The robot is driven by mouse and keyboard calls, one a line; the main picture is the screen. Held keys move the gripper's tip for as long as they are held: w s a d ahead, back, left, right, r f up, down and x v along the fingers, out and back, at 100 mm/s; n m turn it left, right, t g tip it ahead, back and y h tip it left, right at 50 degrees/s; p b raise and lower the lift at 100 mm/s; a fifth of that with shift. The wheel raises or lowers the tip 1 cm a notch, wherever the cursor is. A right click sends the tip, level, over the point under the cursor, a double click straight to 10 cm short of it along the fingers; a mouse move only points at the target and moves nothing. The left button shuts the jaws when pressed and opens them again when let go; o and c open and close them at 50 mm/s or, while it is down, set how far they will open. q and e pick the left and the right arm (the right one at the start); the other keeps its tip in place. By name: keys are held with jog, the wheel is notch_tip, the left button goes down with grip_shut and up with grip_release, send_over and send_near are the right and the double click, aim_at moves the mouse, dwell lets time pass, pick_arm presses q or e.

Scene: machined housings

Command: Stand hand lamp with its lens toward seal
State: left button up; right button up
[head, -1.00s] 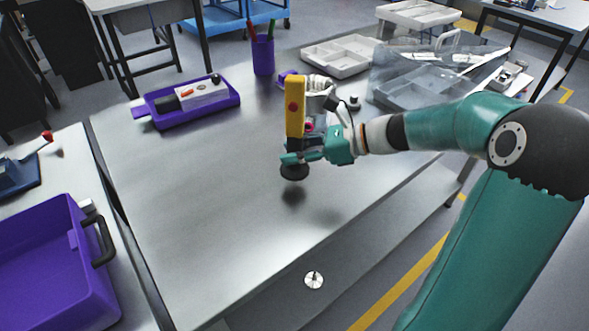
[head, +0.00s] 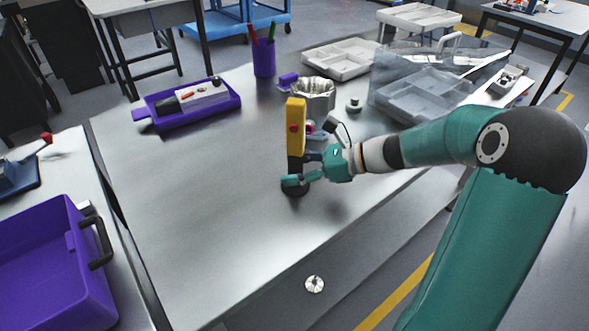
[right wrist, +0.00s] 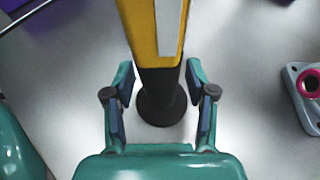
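The hand lamp (head: 296,127) is yellow with a red button and a black lower part. It stands upright, its round black base at the tabletop. My right gripper (head: 289,181) is around its lower part from the right. My left gripper is out of view.
A purple tray (head: 234,101) is at back left, a purple pen cup (head: 264,59) farther back, and clear bins at back right. The table's left and front are clear.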

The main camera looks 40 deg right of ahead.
jog(key=shift+r, duration=0.15)
jog(key=v, duration=1.2)
jog(key=shift+p, duration=0.4)
